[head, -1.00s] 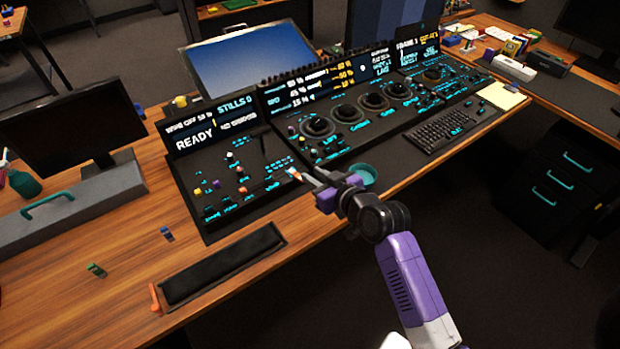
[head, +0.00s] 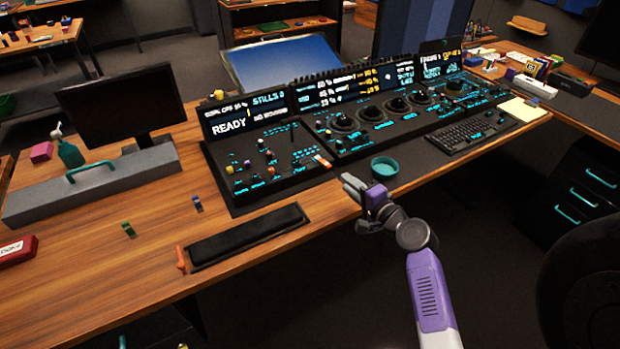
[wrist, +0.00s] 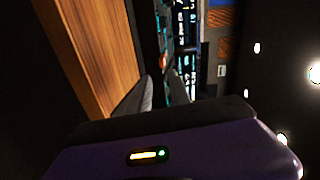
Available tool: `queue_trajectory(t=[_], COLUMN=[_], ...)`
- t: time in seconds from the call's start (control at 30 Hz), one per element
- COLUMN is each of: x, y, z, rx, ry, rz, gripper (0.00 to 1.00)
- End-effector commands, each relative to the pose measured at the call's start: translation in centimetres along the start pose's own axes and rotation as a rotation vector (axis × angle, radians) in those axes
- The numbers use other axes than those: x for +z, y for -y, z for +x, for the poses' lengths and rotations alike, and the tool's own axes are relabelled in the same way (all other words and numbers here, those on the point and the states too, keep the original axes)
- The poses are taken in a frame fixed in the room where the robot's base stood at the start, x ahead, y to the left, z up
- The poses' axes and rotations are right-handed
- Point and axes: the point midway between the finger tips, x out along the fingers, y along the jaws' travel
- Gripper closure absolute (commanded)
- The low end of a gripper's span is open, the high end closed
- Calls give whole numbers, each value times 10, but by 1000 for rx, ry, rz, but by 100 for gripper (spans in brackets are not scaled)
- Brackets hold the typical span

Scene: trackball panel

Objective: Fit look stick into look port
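A small orange-and-white piece (head: 322,161) lies at the front right of the left control panel (head: 238,197). It may be the look stick, but no readable label confirms it. An orange-red spot (wrist: 163,62) just beyond the fingertips in the wrist view may be the same piece. I cannot make out which opening is the look port.
A black wrist pad (head: 245,238), a green block (head: 128,230) and a blue block (head: 197,203) are on the desk to the left. A keyboard (head: 468,135) is to the right. Bare wood (head: 90,270) lies front left.

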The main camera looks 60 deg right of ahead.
Motion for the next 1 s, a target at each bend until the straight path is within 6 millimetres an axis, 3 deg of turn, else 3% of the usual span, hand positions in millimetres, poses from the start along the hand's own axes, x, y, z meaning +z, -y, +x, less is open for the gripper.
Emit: queue_trajectory(t=[0.1, 0.33, 1.0], x=[0, 0, 1], y=[2, 2, 2], z=[0, 12, 92], rx=[-9, -9, -8], ry=[1, 1, 1], rz=[85, 104, 100], gripper=[76, 76, 76])
